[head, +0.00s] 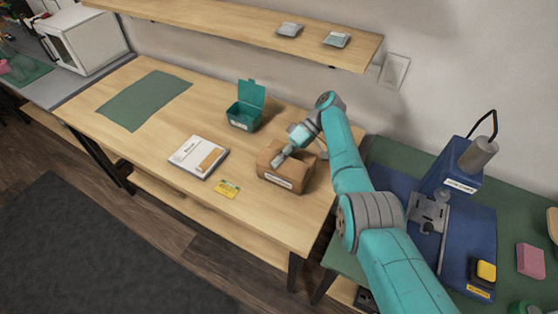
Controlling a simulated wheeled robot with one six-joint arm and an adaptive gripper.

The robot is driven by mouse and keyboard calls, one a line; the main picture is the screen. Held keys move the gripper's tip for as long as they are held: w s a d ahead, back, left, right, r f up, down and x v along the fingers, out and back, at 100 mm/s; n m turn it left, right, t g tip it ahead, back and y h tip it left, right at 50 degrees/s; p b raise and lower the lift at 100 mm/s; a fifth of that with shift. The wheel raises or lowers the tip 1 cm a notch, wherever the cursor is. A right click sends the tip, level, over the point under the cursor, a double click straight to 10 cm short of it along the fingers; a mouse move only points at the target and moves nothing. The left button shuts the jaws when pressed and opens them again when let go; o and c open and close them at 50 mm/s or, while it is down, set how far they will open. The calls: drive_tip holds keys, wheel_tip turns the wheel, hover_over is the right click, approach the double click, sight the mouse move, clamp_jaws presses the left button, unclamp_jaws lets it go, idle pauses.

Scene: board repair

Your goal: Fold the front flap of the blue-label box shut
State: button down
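A brown cardboard box (286,183) stands at the right part of the wooden table. A pale label strip with small dark text is on its front face; I cannot make out any blue on it. My gripper (283,156) is at the top of this box, pointing down and left, at or just above the cardboard. The gripper and arm cover part of the box top, so the state of the front flap is not clear. The fingers are too small to tell whether they are open or shut.
A teal box (244,116) with its lid raised stands behind and left. A green mat (145,99) lies farther left. A shelf (230,25) runs above; a green bench (402,157) stands right.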

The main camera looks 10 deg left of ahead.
drive_tip(key=c, duration=1.8)
unclamp_jaws()
drive_tip(key=o, duration=0.4)
drive_tip(key=shift+s+t+h, duration=0.15)
drive_tip(key=shift+t+h, duration=0.15)
drive_tip(key=shift+t, duration=0.2)
